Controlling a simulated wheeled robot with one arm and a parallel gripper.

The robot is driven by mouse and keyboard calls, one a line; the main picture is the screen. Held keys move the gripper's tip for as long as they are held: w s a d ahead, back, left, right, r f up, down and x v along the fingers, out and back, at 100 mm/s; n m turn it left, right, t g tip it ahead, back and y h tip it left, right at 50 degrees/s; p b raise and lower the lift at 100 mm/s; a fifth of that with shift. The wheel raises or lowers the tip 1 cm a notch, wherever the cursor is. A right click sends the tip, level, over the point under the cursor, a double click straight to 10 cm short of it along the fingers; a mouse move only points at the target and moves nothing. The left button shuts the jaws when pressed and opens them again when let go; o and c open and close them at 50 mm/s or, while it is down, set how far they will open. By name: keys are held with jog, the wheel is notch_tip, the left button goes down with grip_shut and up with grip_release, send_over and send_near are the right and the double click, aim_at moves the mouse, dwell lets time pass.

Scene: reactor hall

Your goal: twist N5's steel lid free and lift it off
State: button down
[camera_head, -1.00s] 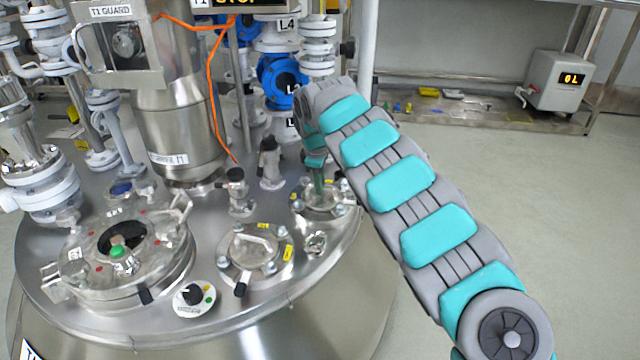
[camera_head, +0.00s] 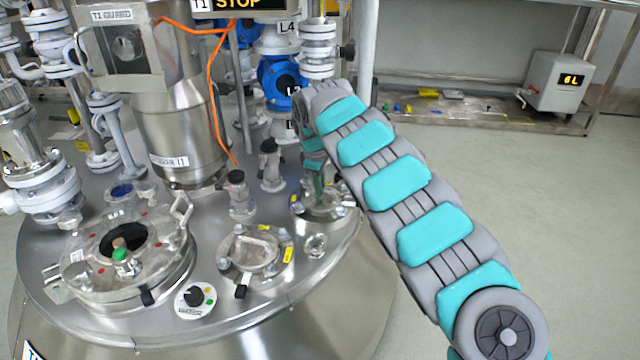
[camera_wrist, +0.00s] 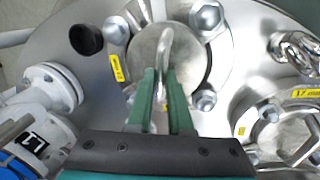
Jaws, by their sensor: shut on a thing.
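The round steel lid (camera_wrist: 195,62) fills the upper middle of the wrist view, with a bent rod handle, bolts around it and a yellow tag too small to read. I take it to be N5's lid. My gripper (camera_wrist: 160,75) is over it, its green fingers shut on the lid's handle (camera_wrist: 166,40). In the head view my gripper (camera_head: 317,182) points down at the lid (camera_head: 325,208) near the right rim of the vessel top. The lid appears seated on its nozzle; any small gap beneath it is hidden.
A second bolted lid (camera_head: 252,252) lies left and nearer, by a knob dial (camera_head: 195,298). A larger manway (camera_head: 125,250) is at the left. Capped fittings (camera_head: 270,165) and white pipework with blue valves (camera_head: 280,82) stand close behind my gripper. Open floor lies right.

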jog(key=shift+m+h+p, duration=0.3)
jog(key=shift+m+p, duration=0.8)
jog(key=shift+m, duration=0.9)
jog(key=shift+w+d+p+v, duration=0.2)
jog(key=shift+p+v, duration=0.3)
jog(key=shift+v, duration=0.7)
jog(key=shift+w+d+p+v, duration=0.1)
jog(key=shift+w+p+v, duration=0.3)
jog(key=shift+v, duration=0.85)
jog(key=shift+w+d+p+v, duration=0.15)
jog(key=shift+p+v, duration=0.4)
jog(key=shift+v, duration=0.65)
jog(key=shift+r, duration=0.2)
